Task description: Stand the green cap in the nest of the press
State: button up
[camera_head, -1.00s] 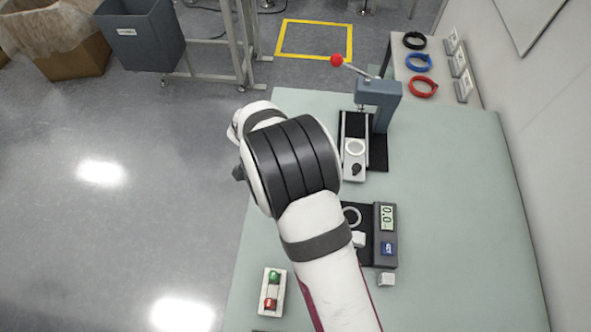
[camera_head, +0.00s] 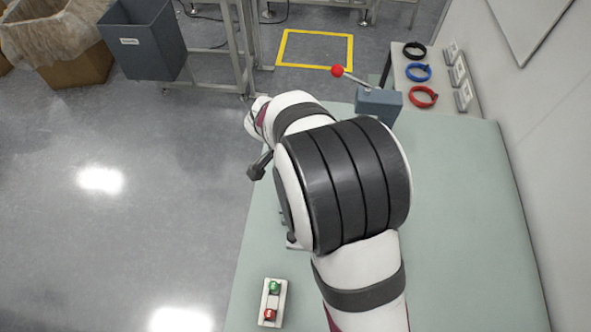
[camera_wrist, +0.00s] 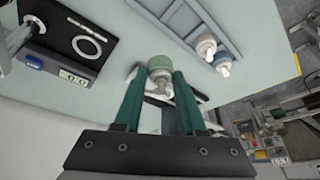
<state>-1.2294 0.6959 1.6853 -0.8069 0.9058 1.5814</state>
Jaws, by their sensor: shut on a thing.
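The green cap (camera_wrist: 160,65) sits between the fingertips of my gripper (camera_wrist: 160,83) in the wrist view, with a paler grey part beneath its green face. My gripper is shut on it. My arm hides the gripper and the cap in the head view. The press (camera_head: 378,102), blue-grey with a red-knobbed lever, stands at the table's back edge in the head view. Its nest is hidden behind my arm there. A white part shows behind the cap in the wrist view; I cannot tell whether it belongs to the press.
A grey tray (camera_wrist: 178,18) with two capped pieces (camera_wrist: 206,46) lies beside the cap in the wrist view. A scale (camera_wrist: 72,72) with a ring on its dark plate is at left. A white box (camera_head: 262,303) with green and red buttons is near the front. The right table side is clear.

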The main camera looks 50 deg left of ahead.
jog(key=w+d+r, duration=0.4)
jog(key=d, duration=0.1)
jog(key=shift+d, duration=0.35)
jog(key=w+a+f, duration=0.1)
jog(key=w+a, duration=0.3)
jog(key=w, duration=0.6)
jog(key=shift+a+y, duration=0.4)
jog(key=shift+f, duration=3.1)
jog(key=shift+f, duration=0.2)
jog(key=shift+f, duration=0.1)
jog(key=shift+f, duration=0.3)
jog(key=shift+f, duration=0.1)
